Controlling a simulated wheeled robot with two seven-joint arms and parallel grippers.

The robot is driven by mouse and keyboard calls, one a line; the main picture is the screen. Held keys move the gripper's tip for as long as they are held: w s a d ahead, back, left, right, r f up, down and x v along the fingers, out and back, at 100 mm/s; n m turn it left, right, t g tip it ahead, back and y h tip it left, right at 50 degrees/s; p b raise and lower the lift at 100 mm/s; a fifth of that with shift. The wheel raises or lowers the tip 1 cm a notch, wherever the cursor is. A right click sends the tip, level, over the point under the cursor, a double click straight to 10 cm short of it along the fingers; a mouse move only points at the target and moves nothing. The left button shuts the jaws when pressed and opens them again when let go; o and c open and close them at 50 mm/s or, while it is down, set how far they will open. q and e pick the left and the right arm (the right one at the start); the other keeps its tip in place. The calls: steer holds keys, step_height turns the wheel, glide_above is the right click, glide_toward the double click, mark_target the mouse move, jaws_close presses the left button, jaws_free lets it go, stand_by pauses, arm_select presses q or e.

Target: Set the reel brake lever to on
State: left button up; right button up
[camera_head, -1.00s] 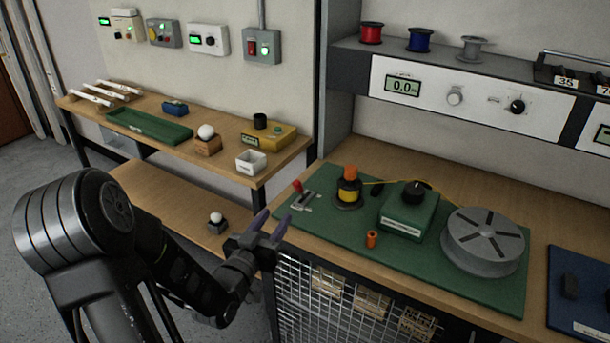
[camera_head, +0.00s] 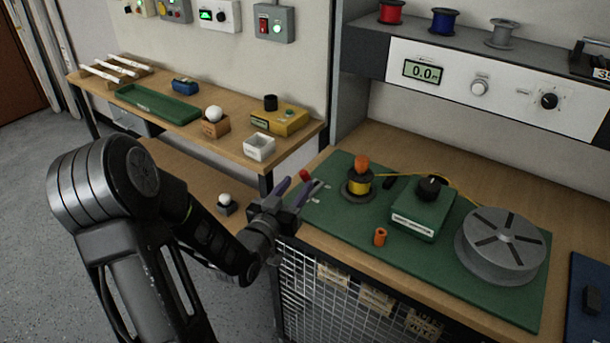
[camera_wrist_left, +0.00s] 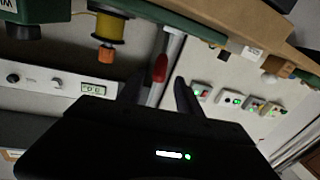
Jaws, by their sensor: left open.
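The reel brake lever has a red knob (camera_head: 304,175) and stands at the left end of the green mat (camera_head: 335,215). Its base is partly hidden behind my left gripper (camera_head: 298,190). That gripper is open and empty, its dark fingers pointing toward the lever. In the left wrist view the red knob (camera_wrist_left: 160,68) appears in the gap between the two fingertips of my left gripper (camera_wrist_left: 158,88). I cannot tell whether either finger touches it. My right gripper is not in view.
On the mat stand a yellow wire spool (camera_head: 358,187), a green box with a black knob (camera_head: 422,212), an orange piece (camera_head: 380,237) and a grey reel (camera_head: 502,245). A lower side bench (camera_head: 225,150) holds trays and boxes. A wire-mesh panel (camera_head: 325,290) is below the bench edge.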

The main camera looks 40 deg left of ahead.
mark_target(302, 178)
arm_select(q)
steer(key=w, duration=0.3)
steer(key=w+a+p, duration=0.1)
steer(key=w, duration=0.1)
steer(key=shift+w, duration=0.25)
jaws_close()
stand_by(1.2)
